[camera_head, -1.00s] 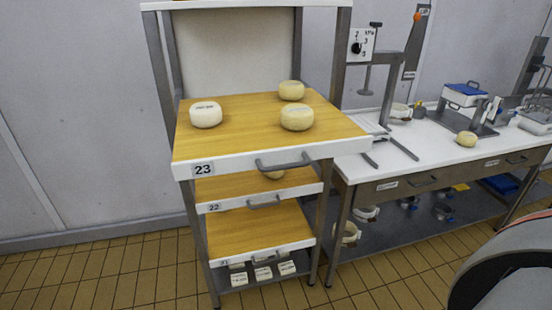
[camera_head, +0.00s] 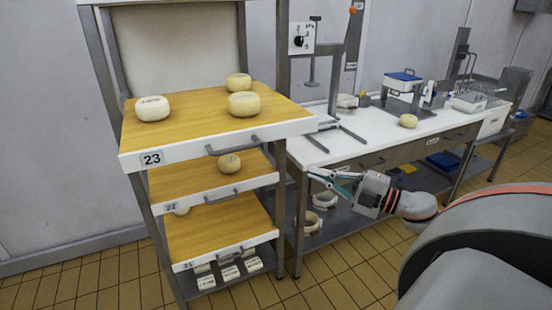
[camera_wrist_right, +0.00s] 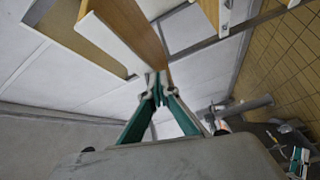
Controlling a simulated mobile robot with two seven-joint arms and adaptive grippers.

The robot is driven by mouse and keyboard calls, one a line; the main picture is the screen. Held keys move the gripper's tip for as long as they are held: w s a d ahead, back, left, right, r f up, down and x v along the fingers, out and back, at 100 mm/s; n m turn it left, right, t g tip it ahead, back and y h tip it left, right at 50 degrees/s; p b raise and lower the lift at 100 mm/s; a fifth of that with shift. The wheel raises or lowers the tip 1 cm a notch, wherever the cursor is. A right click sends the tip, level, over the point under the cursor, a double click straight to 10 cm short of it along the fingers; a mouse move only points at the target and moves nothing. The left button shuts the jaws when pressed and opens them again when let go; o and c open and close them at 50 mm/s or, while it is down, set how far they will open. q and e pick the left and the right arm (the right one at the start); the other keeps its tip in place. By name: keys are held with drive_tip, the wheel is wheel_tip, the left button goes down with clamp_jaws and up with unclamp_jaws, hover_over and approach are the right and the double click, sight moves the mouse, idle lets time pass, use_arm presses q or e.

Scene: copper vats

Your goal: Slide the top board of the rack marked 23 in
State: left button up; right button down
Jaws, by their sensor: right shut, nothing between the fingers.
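The top board (camera_head: 195,122) of the rack, marked 23, sticks out in front of the rack's posts in the head view. It has a wooden top, a white front edge and a grey bar handle (camera_head: 228,146). Three round cheeses stand on it, one white (camera_head: 152,108) and two yellowish (camera_head: 244,104) (camera_head: 238,82). My right gripper (camera_head: 318,174) is shut and empty, right of the rack and apart from the handle. In the right wrist view, its green fingers (camera_wrist_right: 157,88) meet below white-edged boards; which boards is unclear.
Boards 22 (camera_head: 190,180) and 21 (camera_head: 215,226) lie below, also with handles. A white-topped bench (camera_head: 360,130) with a press, trays and a cheese stands right of the rack, close to my right arm. Tiled floor in front of the rack is clear.

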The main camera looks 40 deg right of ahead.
wheel_tip(320, 180, up, 6)
drive_tip(key=s+a+f+n+g+y, duration=0.1)
drive_tip(key=a+n+g+y, duration=0.1)
drive_tip(key=n, duration=0.3)
use_arm(q)
drive_tip(key=shift+s+f, duration=0.1)
drive_tip(key=shift+s, duration=0.25)
use_arm(e)
drive_tip(key=w+d+x, duration=0.1)
drive_tip(key=d+x, duration=0.1)
drive_tip(key=x, duration=1)
drive_tip(key=shift+w+d+r, duration=0.2)
drive_tip(key=shift+w+r, duration=0.05)
drive_tip(key=shift+w, duration=0.15)
use_arm(q)
drive_tip(key=shift+w, duration=0.1)
use_arm(e)
drive_tip(key=shift+w, duration=0.15)
